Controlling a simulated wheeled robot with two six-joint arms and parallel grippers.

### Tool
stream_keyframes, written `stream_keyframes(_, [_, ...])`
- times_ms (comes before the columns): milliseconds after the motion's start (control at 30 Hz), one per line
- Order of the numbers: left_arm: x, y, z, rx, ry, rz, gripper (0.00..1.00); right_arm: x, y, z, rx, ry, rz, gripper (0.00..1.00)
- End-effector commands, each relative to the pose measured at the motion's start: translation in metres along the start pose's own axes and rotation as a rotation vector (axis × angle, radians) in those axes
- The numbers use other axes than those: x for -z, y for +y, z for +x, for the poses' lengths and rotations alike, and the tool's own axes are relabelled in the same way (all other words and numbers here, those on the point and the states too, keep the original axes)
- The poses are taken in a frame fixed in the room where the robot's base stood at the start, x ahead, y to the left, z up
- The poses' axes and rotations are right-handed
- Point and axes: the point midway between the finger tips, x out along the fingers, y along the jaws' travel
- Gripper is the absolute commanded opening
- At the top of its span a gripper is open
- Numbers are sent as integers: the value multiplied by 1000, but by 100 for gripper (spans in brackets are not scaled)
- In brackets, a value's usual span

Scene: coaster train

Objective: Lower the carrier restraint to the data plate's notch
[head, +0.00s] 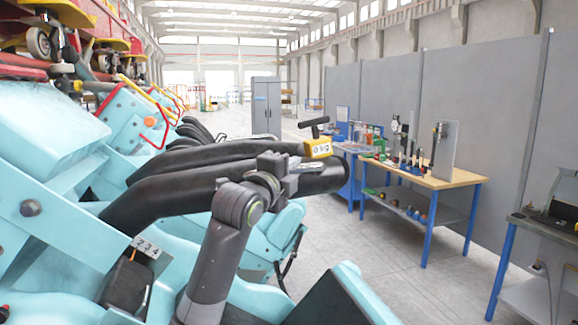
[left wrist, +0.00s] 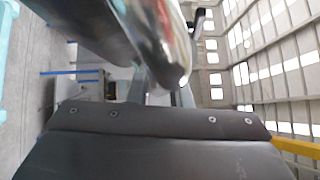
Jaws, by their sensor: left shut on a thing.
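The black padded carrier restraint (head: 175,195) juts from the turquoise carrier toward the right in the head view, raised above the seats. My left gripper (head: 303,166) is shut on its outer end, from above. In the left wrist view a dark rounded bar with a shiny end (left wrist: 165,45) shows close to the camera; its contact with the fingers is not clear there. The data plate (head: 146,247), a small pale plate with digits, sits on the carrier at lower left, below the restraint. Its notch is too small to make out. My right gripper is out of view.
A yellow device (head: 318,148) with a black T-handle shows at the restraint's outer end. A wooden-topped workbench (head: 440,178) with tools stands at right, with grey partition panels (head: 470,90) behind. Open floor (head: 395,265) lies between carrier and bench.

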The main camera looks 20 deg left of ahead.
Motion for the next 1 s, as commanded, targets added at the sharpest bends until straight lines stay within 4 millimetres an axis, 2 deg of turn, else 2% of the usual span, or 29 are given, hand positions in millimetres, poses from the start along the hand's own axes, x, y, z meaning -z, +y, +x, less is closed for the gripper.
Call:
stream_keyframes(33, [3, 17, 1, -26, 3, 12, 0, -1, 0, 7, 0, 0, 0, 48])
stream_keyframes(167, [12, 51, 4, -82, 13, 66, 0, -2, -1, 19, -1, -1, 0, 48])
stream_keyframes(367, [24, 122, 4, -203, 33, 180, 0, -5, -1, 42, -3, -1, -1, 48])
stream_keyframes(500, [27, 174, -1, -293, 48, 270, 0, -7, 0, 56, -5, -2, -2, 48])
stream_keyframes(700, [23, 240, -16, -412, 66, 386, 0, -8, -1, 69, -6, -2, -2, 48])
stream_keyframes(800, [20, 266, -24, -462, 75, 436, 0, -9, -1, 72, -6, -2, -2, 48])
stream_keyframes(1000, [11, 305, -39, -536, 86, 512, 0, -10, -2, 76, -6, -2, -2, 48])
